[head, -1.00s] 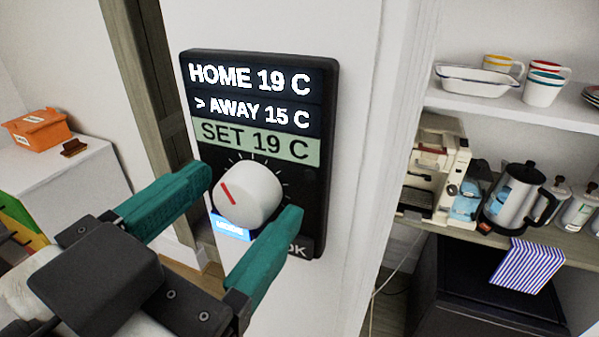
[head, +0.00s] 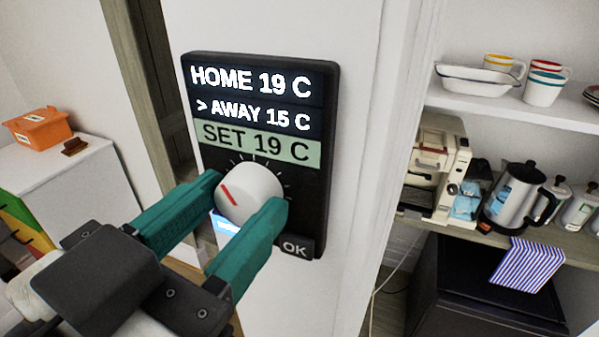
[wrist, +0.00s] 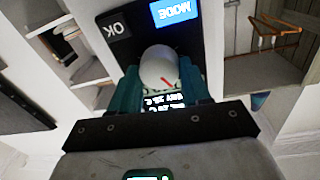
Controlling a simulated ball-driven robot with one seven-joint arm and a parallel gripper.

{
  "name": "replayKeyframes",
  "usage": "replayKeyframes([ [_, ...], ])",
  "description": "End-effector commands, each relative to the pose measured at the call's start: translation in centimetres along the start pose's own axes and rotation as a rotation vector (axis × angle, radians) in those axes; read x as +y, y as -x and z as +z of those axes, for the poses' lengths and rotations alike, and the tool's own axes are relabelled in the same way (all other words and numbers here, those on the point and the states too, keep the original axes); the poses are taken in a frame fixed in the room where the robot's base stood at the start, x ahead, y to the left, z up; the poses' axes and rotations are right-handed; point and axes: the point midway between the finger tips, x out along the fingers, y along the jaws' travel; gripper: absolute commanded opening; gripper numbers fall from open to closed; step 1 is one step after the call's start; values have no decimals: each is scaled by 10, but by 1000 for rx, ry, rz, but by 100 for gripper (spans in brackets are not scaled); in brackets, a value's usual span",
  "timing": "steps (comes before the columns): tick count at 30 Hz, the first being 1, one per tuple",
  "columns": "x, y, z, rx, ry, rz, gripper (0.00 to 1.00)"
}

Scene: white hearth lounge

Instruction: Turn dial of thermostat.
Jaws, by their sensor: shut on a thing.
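The thermostat (head: 315,180) is a black panel on a white wall post. Its screen reads "HOME 19 C", "> AWAY 15 C" and, on a green strip, "SET 19 C". Its white round dial (head: 252,191) has a red mark pointing to the upper left. In the head view my gripper (head: 245,197) has its teal fingers on either side of the dial, shut on it. The wrist view also shows the dial (wrist: 158,66) between the fingers. The OK button (head: 295,247) is clear at the lower right; the blue MODE button (wrist: 174,12) is partly covered in the head view.
Cups and a white dish (head: 475,80) stand on the upper shelf. An orange box (head: 37,128) sits on a white cabinet at the left.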

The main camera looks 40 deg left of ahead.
Motion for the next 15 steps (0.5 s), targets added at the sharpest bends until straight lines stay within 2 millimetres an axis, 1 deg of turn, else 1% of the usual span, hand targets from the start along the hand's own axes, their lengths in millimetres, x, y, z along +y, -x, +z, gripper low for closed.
replayKeyframes([
  [5, 0, 0, -2, 7, 116, 1, 16],
  [15, 0, 0, -2, 24, 413, -2, 16],
])
